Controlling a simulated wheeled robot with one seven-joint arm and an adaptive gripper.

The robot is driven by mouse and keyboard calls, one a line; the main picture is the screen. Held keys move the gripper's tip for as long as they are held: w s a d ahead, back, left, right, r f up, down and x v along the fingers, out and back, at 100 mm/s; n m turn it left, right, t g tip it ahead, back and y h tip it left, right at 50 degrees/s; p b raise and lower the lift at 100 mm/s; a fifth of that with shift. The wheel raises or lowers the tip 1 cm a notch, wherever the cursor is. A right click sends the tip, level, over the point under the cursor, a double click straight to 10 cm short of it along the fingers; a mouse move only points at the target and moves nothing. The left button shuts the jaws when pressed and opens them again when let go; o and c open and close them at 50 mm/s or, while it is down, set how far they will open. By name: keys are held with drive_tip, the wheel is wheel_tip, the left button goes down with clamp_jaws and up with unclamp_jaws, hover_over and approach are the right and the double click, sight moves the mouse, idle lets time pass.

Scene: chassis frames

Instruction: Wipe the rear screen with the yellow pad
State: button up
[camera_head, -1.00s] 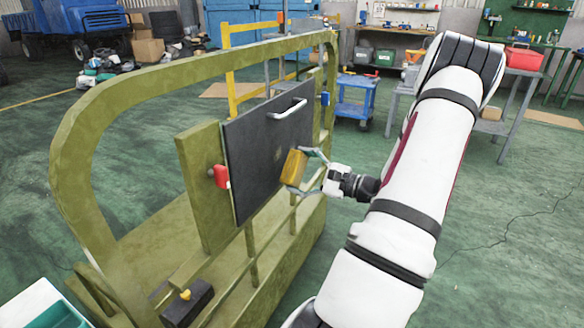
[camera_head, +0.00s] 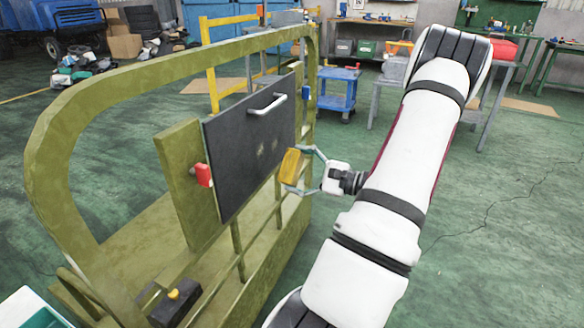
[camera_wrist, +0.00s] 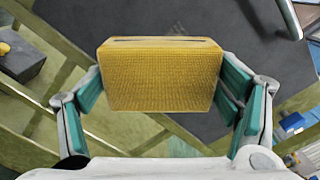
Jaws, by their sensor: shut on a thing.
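The rear screen (camera_head: 243,158) is a dark grey flat panel with a light handle (camera_head: 268,104) near its top, held in the olive chassis frame. A few faint pale marks show near its middle. The yellow pad (camera_head: 290,165) is a block held in my gripper (camera_head: 302,170), at the right edge of the screen in the head view. In the wrist view the pad (camera_wrist: 160,76) sits between the teal-padded fingers, with the dark screen (camera_wrist: 195,25) behind it. Whether the pad touches the screen I cannot tell.
The olive frame (camera_head: 50,135) curves around the screen. A red part (camera_head: 203,175) is at the screen's left edge and a blue part (camera_head: 306,96) at its right. A black box (camera_head: 176,303) sits low in front. Floor to the right is open.

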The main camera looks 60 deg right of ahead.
sight(277, 138)
drive_tip(key=shift+w, duration=0.1)
idle(0.4)
drive_tip(key=shift+w+a+b, duration=0.15)
drive_tip(key=shift+w+b, duration=0.15)
drive_tip(key=shift+w, duration=1.45)
drive_tip(key=shift+w+a+b, duration=0.15)
drive_tip(key=shift+w+b, duration=0.15)
drive_tip(key=shift+w, duration=1.45)
drive_tip(key=shift+w+a, duration=0.1)
drive_tip(key=shift+w, duration=0.9)
drive_tip(key=shift+d+b, duration=0.35)
drive_tip(key=shift+d, duration=1.4)
drive_tip(key=shift+w+d, duration=0.2)
drive_tip(key=shift+d, duration=0.65)
drive_tip(key=shift+w+d, duration=0.15)
drive_tip(key=shift+d, duration=0.65)
drive_tip(key=shift+w+d+b, duration=0.2)
drive_tip(key=shift+d+b, duration=0.65)
drive_tip(key=shift+d, duration=2.55)
drive_tip(key=shift+r, duration=0.1)
